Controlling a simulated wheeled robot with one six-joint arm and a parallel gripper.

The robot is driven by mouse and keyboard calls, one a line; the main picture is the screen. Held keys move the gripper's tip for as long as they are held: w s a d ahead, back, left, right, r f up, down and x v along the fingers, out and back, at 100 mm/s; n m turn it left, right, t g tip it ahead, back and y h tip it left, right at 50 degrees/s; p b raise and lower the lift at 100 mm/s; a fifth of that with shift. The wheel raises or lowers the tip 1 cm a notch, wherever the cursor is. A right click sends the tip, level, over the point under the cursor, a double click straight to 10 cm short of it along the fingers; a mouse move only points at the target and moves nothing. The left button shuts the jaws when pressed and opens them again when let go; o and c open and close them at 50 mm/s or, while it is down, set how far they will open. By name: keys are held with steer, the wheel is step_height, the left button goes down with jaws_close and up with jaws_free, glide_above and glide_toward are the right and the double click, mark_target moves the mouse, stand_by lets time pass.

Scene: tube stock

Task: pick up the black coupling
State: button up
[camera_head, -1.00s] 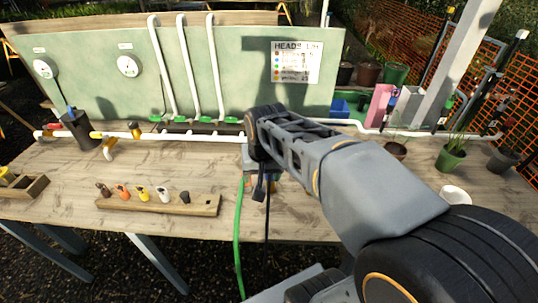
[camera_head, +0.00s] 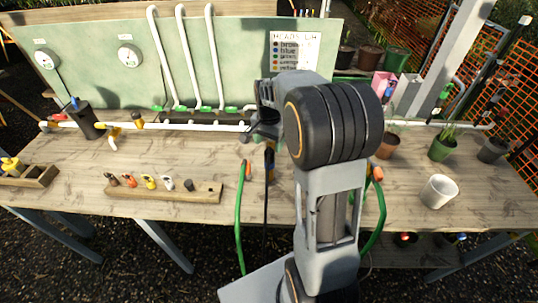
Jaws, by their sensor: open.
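A wooden strip (camera_head: 207,193) lies on the bench at the left front and holds a row of small coloured pieces. The black one (camera_head: 188,185), at the right end of the row, looks like the black coupling, but it is too small to make out its shape. My gripper (camera_head: 251,138) is above the middle of the bench, to the right of and behind the strip, well apart from the black piece. Its jaws are small and partly hidden by my arm; they look open, with nothing seen between them.
A white pipe (camera_head: 200,126) runs along the back of the bench below a green board (camera_head: 90,78). Green hose (camera_head: 239,220) hangs over the front edge. A white cup (camera_head: 439,191) and potted plants stand at the right. The bench left of my arm is mostly clear.

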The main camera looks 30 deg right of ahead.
mark_target(269, 146)
steer(key=shift+d+f+p, duration=0.1)
steer(key=shift+f+p, duration=0.55)
steer(key=shift+f, duration=2.25)
steer(key=shift+c, duration=0.3)
steer(key=c, duration=1)
steer(key=shift+r, duration=0.15)
steer(key=shift+w+r, duration=0.1)
steer(key=shift+r, duration=0.5)
steer(key=s+a+r+b, duration=0.1)
steer(key=s+a+r, duration=0.1)
steer(key=s+r, duration=0.2)
steer(key=s+a+r+b, duration=0.1)
steer(key=s+a+r, duration=0.1)
steer(key=s+r, duration=0.1)
steer(key=s+a+r+b, duration=0.1)
steer(key=s+a+r, duration=0.2)
steer(key=s+r, duration=0.1)
steer(key=shift+s+r, duration=0.3)
steer(key=shift+s, duration=0.35)
steer(key=shift+r, duration=0.1)
